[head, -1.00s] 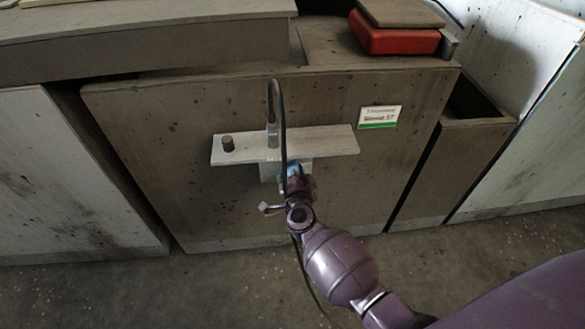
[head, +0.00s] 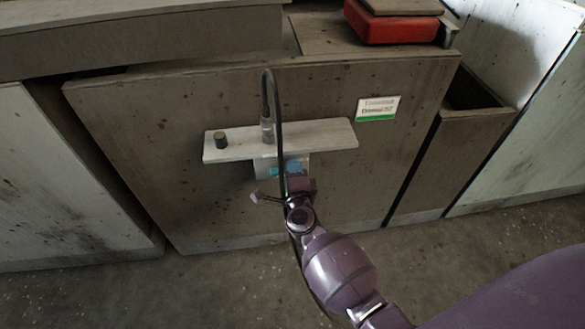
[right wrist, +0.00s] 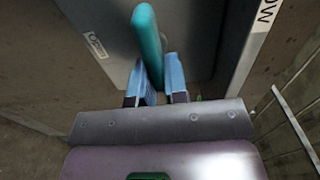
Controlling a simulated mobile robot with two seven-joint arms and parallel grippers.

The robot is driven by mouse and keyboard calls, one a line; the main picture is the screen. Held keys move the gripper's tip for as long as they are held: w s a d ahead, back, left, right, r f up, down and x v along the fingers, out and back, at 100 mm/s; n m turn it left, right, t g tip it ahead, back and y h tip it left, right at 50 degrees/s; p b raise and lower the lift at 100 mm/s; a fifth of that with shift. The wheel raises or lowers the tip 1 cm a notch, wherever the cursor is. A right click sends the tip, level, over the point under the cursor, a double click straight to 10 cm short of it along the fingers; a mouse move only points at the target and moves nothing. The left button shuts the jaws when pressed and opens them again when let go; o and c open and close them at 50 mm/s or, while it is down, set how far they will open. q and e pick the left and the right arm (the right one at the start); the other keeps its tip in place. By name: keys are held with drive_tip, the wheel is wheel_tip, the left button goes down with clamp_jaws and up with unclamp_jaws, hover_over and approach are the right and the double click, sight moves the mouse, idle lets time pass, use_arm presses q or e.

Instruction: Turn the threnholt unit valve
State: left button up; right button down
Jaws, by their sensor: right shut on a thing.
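A teal bar-shaped handle (right wrist: 148,40) stands between the blue fingertips of my right gripper (right wrist: 160,76) in the right wrist view. The fingers are shut on its near end, and its far end sticks out beyond them. In the head view my right gripper (head: 291,173) is just below a pale shelf (head: 330,134) on the front of a brown cabinet (head: 400,165). There the gripper and wrist mostly hide the handle. A small pale block (head: 266,168) shows under the shelf beside the gripper. My left gripper is not in view.
A dark knob (head: 221,140) stands on the shelf's left part. A thin black cable (head: 279,105) loops up near the gripper. A white-and-green label (head: 378,108) is on the cabinet front. A red box (head: 392,27) sits on top. An open bin (head: 470,125) stands at right.

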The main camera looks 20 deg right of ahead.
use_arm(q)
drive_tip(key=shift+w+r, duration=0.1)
use_arm(e)
drive_tip(key=shift+f, duration=0.1)
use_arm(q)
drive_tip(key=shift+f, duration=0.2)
use_arm(e)
drive_tip(key=c, duration=1.1)
unclamp_jaws()
drive_tip(key=shift+c, duration=0.2)
drive_tip(key=shift+s+a, duration=0.15)
drive_tip(key=shift+s, duration=0.3)
use_arm(q)
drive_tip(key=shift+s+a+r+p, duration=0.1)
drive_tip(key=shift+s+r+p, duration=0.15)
drive_tip(key=shift+p, duration=0.35)
use_arm(e)
drive_tip(key=v, duration=1)
